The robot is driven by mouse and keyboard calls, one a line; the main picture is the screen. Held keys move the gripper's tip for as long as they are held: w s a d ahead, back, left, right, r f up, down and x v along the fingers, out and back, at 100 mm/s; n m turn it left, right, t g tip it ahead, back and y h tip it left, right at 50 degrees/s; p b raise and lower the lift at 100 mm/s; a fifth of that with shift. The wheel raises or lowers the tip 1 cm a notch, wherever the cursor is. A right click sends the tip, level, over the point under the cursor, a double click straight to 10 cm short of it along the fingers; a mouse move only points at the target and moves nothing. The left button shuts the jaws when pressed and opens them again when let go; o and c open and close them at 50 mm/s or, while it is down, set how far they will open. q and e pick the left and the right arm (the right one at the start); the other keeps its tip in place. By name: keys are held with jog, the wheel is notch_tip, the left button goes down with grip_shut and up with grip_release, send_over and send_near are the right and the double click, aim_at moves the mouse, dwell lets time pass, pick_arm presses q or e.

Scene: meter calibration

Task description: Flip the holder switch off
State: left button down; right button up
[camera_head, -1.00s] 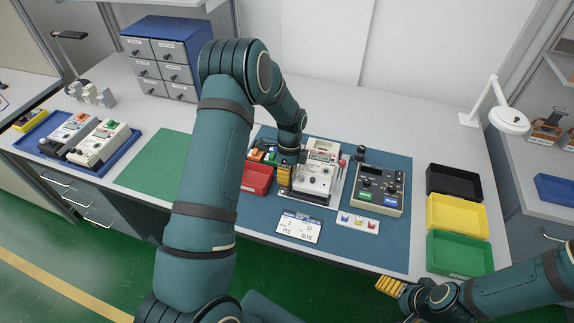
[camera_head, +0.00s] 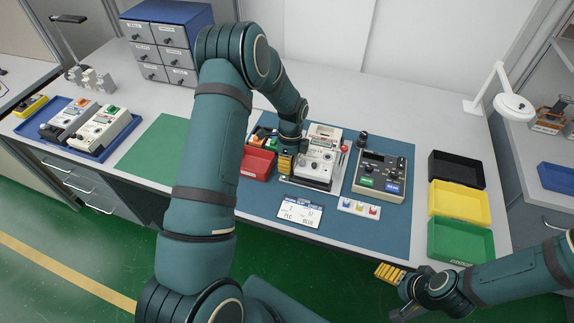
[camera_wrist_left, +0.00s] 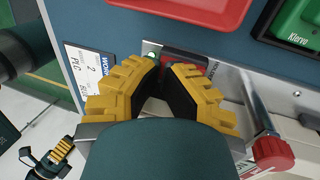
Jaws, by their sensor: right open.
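The holder (camera_head: 318,158) is a silver plate with a white meter on it and a red-knobbed lever (camera_head: 345,149) on its right. My left gripper (camera_head: 287,162) is low at the holder's left edge. In the left wrist view its yellow fingertips (camera_wrist_left: 165,66) are close together, with a narrow dark gap between them. A red and black part, probably the switch (camera_wrist_left: 186,60), lies on the silver plate right at the tips; its position and any contact are hidden. A small green light (camera_wrist_left: 151,53) shows beside it. My right gripper (camera_head: 388,272) is open and empty, beyond the table's front edge.
A red bin (camera_head: 258,165) stands close left of my left gripper. A grey control box (camera_head: 381,177) is right of the holder. A white label card (camera_head: 300,212) lies in front. Black, yellow and green bins (camera_head: 459,205) stand at the right. The green mat (camera_head: 155,150) is bare.

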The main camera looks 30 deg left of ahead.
pick_arm(q)
jog(key=shift+s+d+f, duration=0.1)
jog(key=shift+s+f, duration=0.5)
jog(key=shift+s, duration=0.05)
jog(key=shift+w, duration=0.15)
jog(key=shift+w+a+r, duration=0.2)
jog(key=shift+w+r, duration=0.15)
jog(key=shift+w, duration=0.3)
